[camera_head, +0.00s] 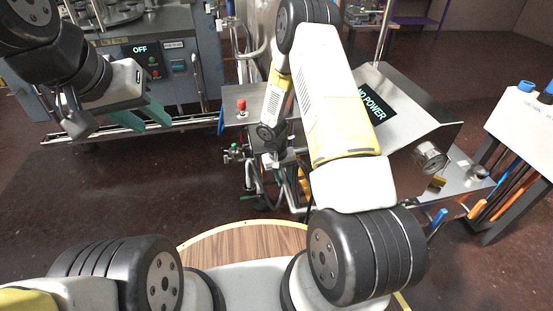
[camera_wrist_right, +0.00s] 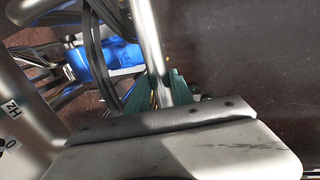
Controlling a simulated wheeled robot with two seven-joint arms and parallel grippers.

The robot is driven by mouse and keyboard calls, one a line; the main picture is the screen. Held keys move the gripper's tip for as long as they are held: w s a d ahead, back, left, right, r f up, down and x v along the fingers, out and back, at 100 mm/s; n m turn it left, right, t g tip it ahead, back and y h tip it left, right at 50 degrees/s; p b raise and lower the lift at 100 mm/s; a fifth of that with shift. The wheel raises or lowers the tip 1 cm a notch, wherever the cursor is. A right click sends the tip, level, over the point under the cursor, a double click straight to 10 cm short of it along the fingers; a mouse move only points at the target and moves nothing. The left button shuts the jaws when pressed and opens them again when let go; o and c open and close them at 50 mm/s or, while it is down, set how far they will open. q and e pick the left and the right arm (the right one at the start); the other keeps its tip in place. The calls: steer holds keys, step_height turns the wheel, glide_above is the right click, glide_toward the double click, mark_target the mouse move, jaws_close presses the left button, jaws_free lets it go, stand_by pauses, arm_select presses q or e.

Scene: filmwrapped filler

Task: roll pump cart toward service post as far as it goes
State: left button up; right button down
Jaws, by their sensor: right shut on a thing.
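The pump cart (camera_head: 415,110) is a steel cart in the middle to right of the head view, with a tilted panel whose visible lettering ends in "O POWER". Its lower parts are largely hidden behind my right arm. In the right wrist view, my right gripper (camera_wrist_right: 158,92) has its green fingers shut around an upright steel tube (camera_wrist_right: 152,45). A blue pump-like body (camera_wrist_right: 98,52) and dark hoses are beside the tube. My left gripper (camera_head: 152,113) is raised at upper left, apart from the cart, with green fingers spread and empty. I cannot tell which upright is the service post.
A grey machine (camera_head: 125,42) with an "OFF" display stands behind at left, with a low rail in front. A white-topped rack (camera_head: 525,118) with coloured-handled tools stands close to the cart's right. A round wooden top (camera_head: 240,241) is in front. The dark floor at left is clear.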

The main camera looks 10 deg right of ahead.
steer(key=d, duration=2.6)
steer(key=shift+w+d, duration=0.25)
steer(key=shift+w, duration=0.2)
steer(key=c, duration=1.1)
jaws_free()
steer(key=shift+d, duration=0.15)
steer(key=r, duration=0.2)
steer(key=a+r, duration=0.1)
steer(key=r, duration=0.4)
steer(key=shift+a+r, duration=0.35)
steer(key=shift+a, duration=0.05)
